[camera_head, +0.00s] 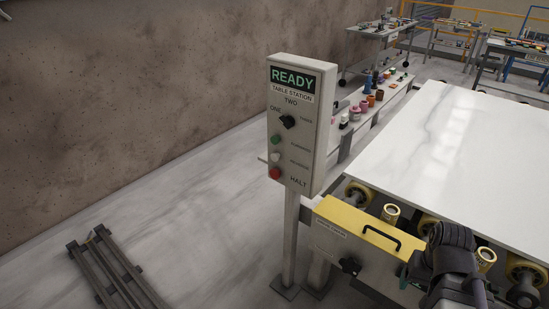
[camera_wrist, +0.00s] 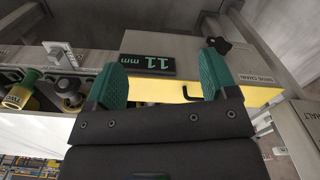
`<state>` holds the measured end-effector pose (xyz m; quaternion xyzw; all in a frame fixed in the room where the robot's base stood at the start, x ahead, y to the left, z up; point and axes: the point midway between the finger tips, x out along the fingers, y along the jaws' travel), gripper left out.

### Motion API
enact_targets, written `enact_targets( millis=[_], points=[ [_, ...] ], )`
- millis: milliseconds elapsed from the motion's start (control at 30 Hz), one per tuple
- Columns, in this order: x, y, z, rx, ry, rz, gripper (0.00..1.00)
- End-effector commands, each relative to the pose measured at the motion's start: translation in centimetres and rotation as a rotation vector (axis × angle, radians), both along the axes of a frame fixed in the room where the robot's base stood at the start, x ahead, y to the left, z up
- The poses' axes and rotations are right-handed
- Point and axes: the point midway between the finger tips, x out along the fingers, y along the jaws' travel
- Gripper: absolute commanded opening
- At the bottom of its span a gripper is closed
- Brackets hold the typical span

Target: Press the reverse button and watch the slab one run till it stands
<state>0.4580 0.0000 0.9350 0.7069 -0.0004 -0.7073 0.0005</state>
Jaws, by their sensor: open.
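The control box (camera_head: 302,120) stands on a post and its display reads READY. Below a dark selector knob (camera_head: 287,122) sit a green button (camera_head: 276,141), a pale button (camera_head: 275,157) and a red button (camera_head: 275,173) beside the word HALT. The pale button's label is too small to read surely. The white slab (camera_head: 440,135) lies flat on the roller table at right. My gripper (camera_head: 407,270) is low at the table's near end, right of the box and apart from it. In the wrist view its green fingers (camera_wrist: 165,72) are spread with nothing between them.
A yellow cover (camera_head: 365,235) with a black handle is close to my gripper. A display (camera_wrist: 148,66) reads 11 mm. Yellow-ended rollers (camera_head: 391,213) show under the slab. A shelf of small items (camera_head: 368,105) runs behind the box. A dark rack (camera_head: 112,268) lies on the floor at left.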

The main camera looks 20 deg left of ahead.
Motion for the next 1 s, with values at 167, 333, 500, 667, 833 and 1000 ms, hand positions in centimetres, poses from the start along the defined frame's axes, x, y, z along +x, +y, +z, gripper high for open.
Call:
enact_targets(
  millis=[167, 333, 500, 667, 833, 1000],
  points=[
    [0.0, 0.0, 0.0, 0.0, 0.0, 0.0, 0.79],
    [0.0, 0.0, 0.0, 0.0, 0.0, 0.0, 0.75],
    [0.0, 0.0, 0.0, 0.0, 0.0, 0.0, 0.59],
    [0.0, 0.0, 0.0, 0.0, 0.0, 0.0, 0.43],
    [0.0, 0.0, 0.0, 0.0, 0.0, 0.0, 0.27],
    [0.0, 0.0, 0.0, 0.0, 0.0, 0.0, 0.11]
  ],
)
